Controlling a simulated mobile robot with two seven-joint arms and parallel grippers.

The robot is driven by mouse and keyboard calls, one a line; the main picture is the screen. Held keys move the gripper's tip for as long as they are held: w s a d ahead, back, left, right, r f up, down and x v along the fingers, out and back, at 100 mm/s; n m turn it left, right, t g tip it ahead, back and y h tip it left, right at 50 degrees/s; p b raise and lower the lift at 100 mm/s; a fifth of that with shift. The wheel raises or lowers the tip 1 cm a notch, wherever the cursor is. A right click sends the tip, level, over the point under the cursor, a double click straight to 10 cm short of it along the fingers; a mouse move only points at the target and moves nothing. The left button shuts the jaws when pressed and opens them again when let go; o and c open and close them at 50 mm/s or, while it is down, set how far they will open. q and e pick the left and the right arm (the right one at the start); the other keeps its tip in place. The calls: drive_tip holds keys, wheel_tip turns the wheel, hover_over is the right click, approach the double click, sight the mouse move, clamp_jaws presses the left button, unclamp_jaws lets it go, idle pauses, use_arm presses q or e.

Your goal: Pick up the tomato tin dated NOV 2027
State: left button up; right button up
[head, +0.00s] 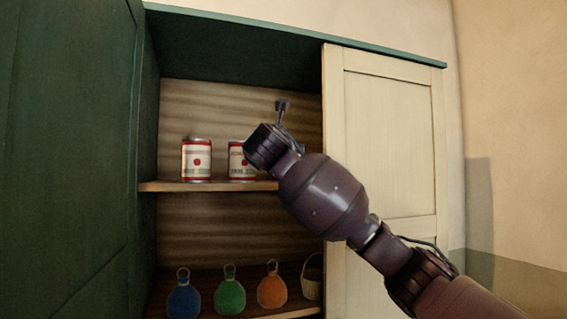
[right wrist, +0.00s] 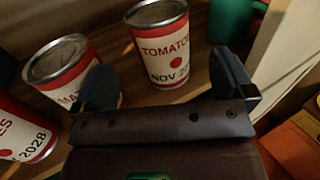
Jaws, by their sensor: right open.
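In the right wrist view a white-and-red tin (right wrist: 163,48) reads TOMATO and NOV, with its year not fully legible. It stands upright in front of my open right gripper (right wrist: 162,70), roughly between the fingers and a little beyond their tips. A second tin (right wrist: 62,68) stands left of it, its date hidden behind the left finger. A third tin (right wrist: 24,130) at the left edge shows 2028. In the head view two tins show on the upper shelf: the left tin (head: 196,160) and another tin (head: 237,162), partly covered by my right gripper (head: 281,112). My left gripper is out of view.
The wooden upper shelf (head: 165,187) carries the tins inside a green cabinet. A cream door panel (head: 390,140) closes off the right side. Below hang or stand blue (head: 183,300), green (head: 230,295) and orange (head: 271,291) round items and a basket (head: 312,280). A green object (right wrist: 230,18) sits behind the NOV tin.

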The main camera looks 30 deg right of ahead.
drive_tip(key=shift+p+x, duration=0.7)
drive_tip(key=shift+x, duration=2.45)
drive_tip(key=shift+c, duration=0.2)
drive_tip(key=c, duration=1.2)
